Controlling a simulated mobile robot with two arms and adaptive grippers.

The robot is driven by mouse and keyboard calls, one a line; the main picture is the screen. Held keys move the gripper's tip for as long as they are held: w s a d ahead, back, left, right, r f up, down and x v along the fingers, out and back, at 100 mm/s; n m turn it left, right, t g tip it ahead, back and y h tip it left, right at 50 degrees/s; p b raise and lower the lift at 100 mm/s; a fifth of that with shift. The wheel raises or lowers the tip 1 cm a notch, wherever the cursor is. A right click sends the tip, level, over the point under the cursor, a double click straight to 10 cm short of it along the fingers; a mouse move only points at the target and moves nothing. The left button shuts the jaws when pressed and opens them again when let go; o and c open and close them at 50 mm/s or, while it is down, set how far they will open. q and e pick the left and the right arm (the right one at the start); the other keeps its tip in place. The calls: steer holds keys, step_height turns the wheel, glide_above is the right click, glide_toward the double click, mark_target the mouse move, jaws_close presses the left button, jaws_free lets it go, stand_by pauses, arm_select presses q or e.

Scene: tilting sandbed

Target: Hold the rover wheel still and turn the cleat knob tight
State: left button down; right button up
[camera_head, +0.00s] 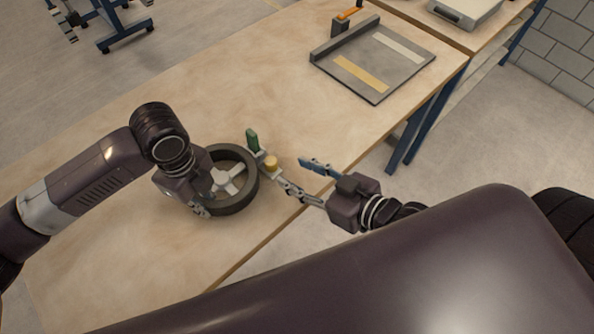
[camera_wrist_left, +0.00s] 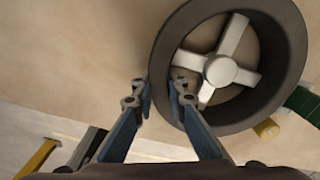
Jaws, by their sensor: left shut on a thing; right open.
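The rover wheel (camera_head: 243,203) is a dark ring with pale spokes, lying flat on the wooden table. In the left wrist view the wheel (camera_wrist_left: 288,38) fills the upper right. My left gripper (camera_wrist_left: 162,95) is shut on its rim, one finger outside and one inside the ring. The yellow cleat knob (camera_head: 271,162) sits just right of the wheel, beside an upright green piece (camera_head: 252,140). It also shows in the left wrist view (camera_wrist_left: 267,129). My right gripper (camera_head: 294,174) is open, its fingertips just right of the knob, apart from it as far as I can tell.
A grey tray (camera_head: 345,84) with pale and yellow strips lies at the table's far right end, with an orange-topped item (camera_head: 348,15) behind it. The table's front edge runs close below the wheel and right gripper. The table (camera_head: 110,150) is clear left of and beyond the wheel.

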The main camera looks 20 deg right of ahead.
arm_select(q)
steer(key=c, duration=1.8)
jaws_free()
steer(key=shift+c, duration=0.2)
